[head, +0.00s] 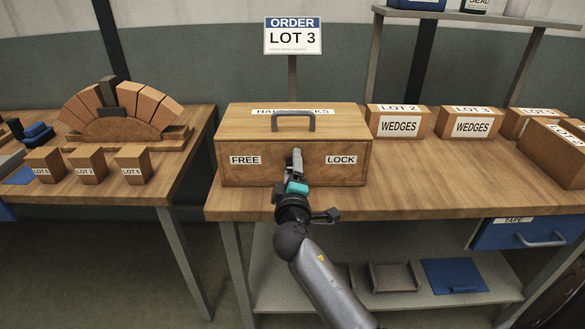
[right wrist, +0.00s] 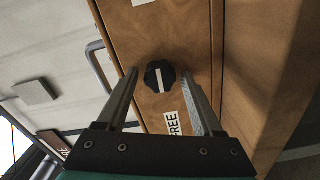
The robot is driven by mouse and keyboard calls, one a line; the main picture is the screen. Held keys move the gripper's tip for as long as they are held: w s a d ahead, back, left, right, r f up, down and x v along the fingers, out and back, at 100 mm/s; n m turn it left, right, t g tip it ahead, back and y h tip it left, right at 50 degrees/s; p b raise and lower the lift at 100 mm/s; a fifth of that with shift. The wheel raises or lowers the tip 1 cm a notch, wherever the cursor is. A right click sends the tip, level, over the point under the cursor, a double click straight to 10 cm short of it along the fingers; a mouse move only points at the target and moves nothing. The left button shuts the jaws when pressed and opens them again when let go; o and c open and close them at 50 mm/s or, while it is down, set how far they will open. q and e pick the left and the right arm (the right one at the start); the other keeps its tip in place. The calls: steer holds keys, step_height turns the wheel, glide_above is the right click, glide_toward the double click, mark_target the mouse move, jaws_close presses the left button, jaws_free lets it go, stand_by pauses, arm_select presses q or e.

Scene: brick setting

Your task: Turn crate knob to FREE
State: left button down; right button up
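The wooden crate (head: 240,175) sits on the right workbench, its front marked FREE (head: 245,160) on the left and LOCK (head: 341,160) on the right. The dark faceted knob (right wrist: 160,77) shows in the right wrist view, with a white line roughly along the FREE–LOCK direction. I cannot tell which end of the line is the pointer. In the head view my gripper hides the knob. My right gripper (head: 295,160) is at the crate front; in the wrist view its open fingers (right wrist: 161,73) stand on either side of the knob with gaps. My left gripper is not in view.
A grey handle (head: 293,114) tops the crate. Wedge boxes (head: 398,122) stand to its right. The left table (head: 150,185) holds a block arch (head: 120,110) and small lot blocks. Bare bench lies right of the crate. A blue drawer (head: 525,232) hangs below.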

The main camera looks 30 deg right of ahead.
steer(key=shift+o, duration=0.3)
steer(key=shift+s, duration=0.1)
steer(key=shift+s+a, duration=0.15)
steer(key=v, duration=1.4)
steer(key=shift+s+a, duration=0.25)
steer(key=shift+s, duration=0.05)
